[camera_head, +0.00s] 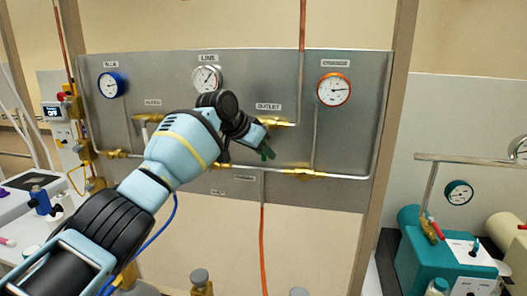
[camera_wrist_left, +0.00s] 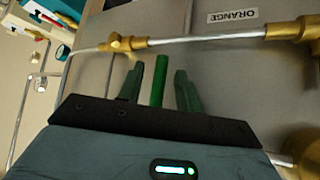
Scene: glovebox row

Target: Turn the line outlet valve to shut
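The outlet valve (camera_head: 280,123) is a brass fitting under the OUTLET label (camera_head: 268,106) on the grey panel; my left arm hides part of it. My left gripper (camera_head: 266,153) is just below it, in front of the panel. In the left wrist view, the gripper (camera_wrist_left: 159,88) has its two dark green fingers apart. A brighter green bar (camera_wrist_left: 159,80), seemingly the valve's handle, stands between them with a visible gap on each side. Where the bar joins the valve is hidden. My right gripper is in neither view.
The panel (camera_head: 345,110) carries a blue gauge (camera_head: 111,85), a line gauge (camera_head: 207,79) and an orange gauge (camera_head: 334,89). A lower pipe with brass fittings (camera_head: 303,172) runs below my gripper. A teal machine (camera_head: 425,255) stands at the right.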

